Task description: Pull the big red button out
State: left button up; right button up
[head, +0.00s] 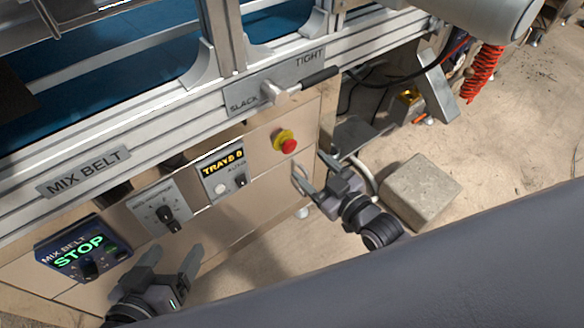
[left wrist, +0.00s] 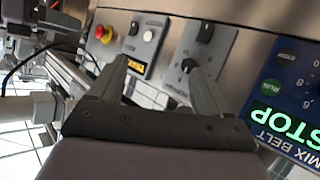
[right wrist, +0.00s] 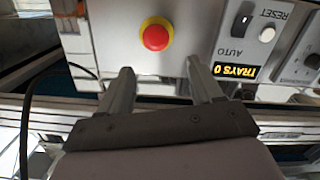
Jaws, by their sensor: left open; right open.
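The big red button (head: 289,146) sits on a yellow collar on the machine's front panel, right of the tray counter. In the right wrist view the red button (right wrist: 155,37) faces the camera, ahead of the fingertips. My right gripper (head: 313,172) is open and empty, just below and right of the button and apart from it. In the left wrist view the button (left wrist: 99,31) is small at upper left. My left gripper (head: 172,262) is open and empty, in front of the lower left panels, well away from the button.
The tray counter panel (head: 223,173) reads "TRAYS 0". A knob panel (head: 160,207) and the blue mix belt panel (head: 82,252), reading STOP, are further left. A slack/tight lever (head: 290,92) juts out above the button. A stone block (head: 420,190) lies on the floor at right.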

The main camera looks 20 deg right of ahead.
aim_at(291, 149)
jog(key=shift+n+t+y, duration=0.3)
jog(key=shift+n+t, duration=0.1)
jog(key=shift+t, duration=0.1)
jog(key=w+b, duration=0.1)
jog(key=w, duration=0.1)
jog(key=w+a+f+b, duration=0.1)
jog(key=w+b, duration=0.1)
jog(key=w+f+b, duration=0.1)
jog(key=w, duration=0.2)
jog(key=shift+a, duration=0.3)
pick_arm(q)
jog(key=shift+w+d+f+h+b, duration=0.15)
jog(key=shift+d+f+h+b, duration=0.1)
jog(key=shift+d+f+h, duration=0.5)
jog(key=shift+w+d+f+h+b, duration=0.15)
jog(key=shift+d+f+h+b, duration=0.2)
jog(key=shift+d, duration=0.55)
pick_arm(e)
jog(key=shift+x, duration=0.9)
jog(key=shift+r, duration=0.1)
